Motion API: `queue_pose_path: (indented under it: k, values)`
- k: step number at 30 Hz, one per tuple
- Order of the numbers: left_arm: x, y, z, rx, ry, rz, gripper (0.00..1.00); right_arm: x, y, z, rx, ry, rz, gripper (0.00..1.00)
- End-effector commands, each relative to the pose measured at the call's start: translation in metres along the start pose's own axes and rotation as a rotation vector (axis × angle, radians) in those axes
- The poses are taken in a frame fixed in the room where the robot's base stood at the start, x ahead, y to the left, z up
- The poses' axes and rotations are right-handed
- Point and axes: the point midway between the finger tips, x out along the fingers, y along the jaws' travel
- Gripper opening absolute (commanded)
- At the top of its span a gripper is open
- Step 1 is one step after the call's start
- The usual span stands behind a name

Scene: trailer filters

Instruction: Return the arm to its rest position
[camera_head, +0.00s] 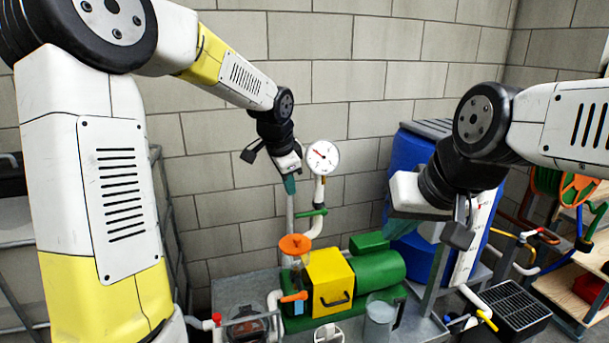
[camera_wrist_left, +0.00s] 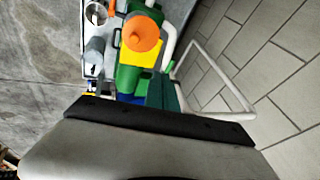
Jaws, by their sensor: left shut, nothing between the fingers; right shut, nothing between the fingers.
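My left arm comes in from the left side of the head view and reaches over the back of the bench. Its left gripper (camera_head: 290,184) points down, with teal fingers shut and empty, just left of the round gauge (camera_head: 323,157) and above the orange knob (camera_head: 295,244). In the left wrist view the shut left gripper (camera_wrist_left: 162,93) shows beside the yellow and green pump unit. My right gripper (camera_head: 431,231) hangs at the right in front of the blue barrel (camera_head: 413,150). It is shut and holds nothing.
The yellow box (camera_head: 328,280) and green cylinder (camera_head: 377,270) stand on the grey bench below both grippers. A clear container (camera_head: 380,318) is at the front. Shelves with coloured hose reels (camera_head: 580,189) stand at the right. A block wall (camera_head: 355,75) closes the back.

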Motion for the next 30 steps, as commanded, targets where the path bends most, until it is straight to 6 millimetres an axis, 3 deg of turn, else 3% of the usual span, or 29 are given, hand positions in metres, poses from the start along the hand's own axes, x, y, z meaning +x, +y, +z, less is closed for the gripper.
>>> queue_pose_path:
  k: [6,13,18,21,30]
  values:
    - [-0.081,0.036,0.058,-0.309,0.0,-0.062,0.0,0.0,0.0,0.0,0.0,0.0,0.0,0.0]
    - [-0.141,0.1,0.122,-0.706,0.065,-0.078,0.0,0.0,0.0,0.0,0.0,0.0,0.0,0.0]
    - [-0.159,0.144,0.153,-0.942,0.132,-0.051,0.0,0.0,0.0,0.0,0.0,0.0,0.0,0.0]
    - [-0.163,0.161,0.163,-1.027,0.16,-0.033,0.0,0.0,0.0,0.0,0.0,0.0,0.0,0.0]
    - [-0.164,0.172,0.169,-1.086,0.178,-0.017,0.0,0.0,0.0,0.0,0.0,0.0,0.0,0.0]
